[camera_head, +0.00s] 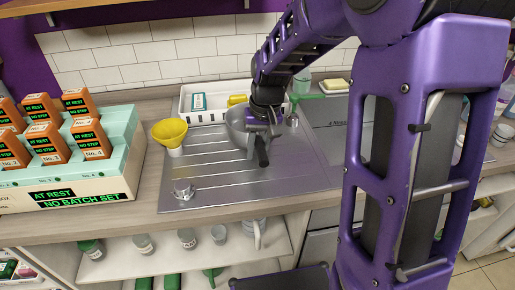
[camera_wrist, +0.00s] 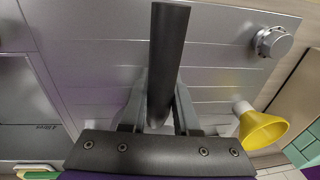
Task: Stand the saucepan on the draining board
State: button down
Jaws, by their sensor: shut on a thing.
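The saucepan (camera_head: 236,124) is a grey metal pan with a dark handle (camera_head: 263,153). It is over the ridged steel draining board (camera_head: 225,182), at the board's back part; I cannot tell whether its base touches the board. My gripper (camera_head: 262,122) points down and is shut on the handle near the pan. In the wrist view the dark handle (camera_wrist: 168,55) runs up between the two fingers of my gripper (camera_wrist: 158,105), with the draining board (camera_wrist: 85,45) behind it. My gripper hides part of the pan.
A yellow funnel (camera_head: 170,132) stands at the board's back left. A small metal fitting (camera_head: 182,190) is near its front left. A white tray (camera_head: 188,102) is behind. A teal console (camera_head: 122,150) with orange blocks fills the left counter. The board's front middle is clear.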

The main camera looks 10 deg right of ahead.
jog(key=shift+f+b, duration=1.25)
jog(key=shift+f, duration=0.7)
jog(key=shift+f+b, duration=0.4)
jog(key=shift+f, duration=0.2)
jog(key=c, duration=0.6)
grip_release()
jog(key=r+p, duration=0.1)
jog(key=r, duration=0.4)
jog(key=d+r, duration=0.1)
jog(key=r, duration=0.5)
jog(key=s+d+r+p, duration=0.1)
jog(key=r, duration=0.5)
jog(key=shift+r+p, duration=0.2)
jog(key=shift+p, duration=0.1)
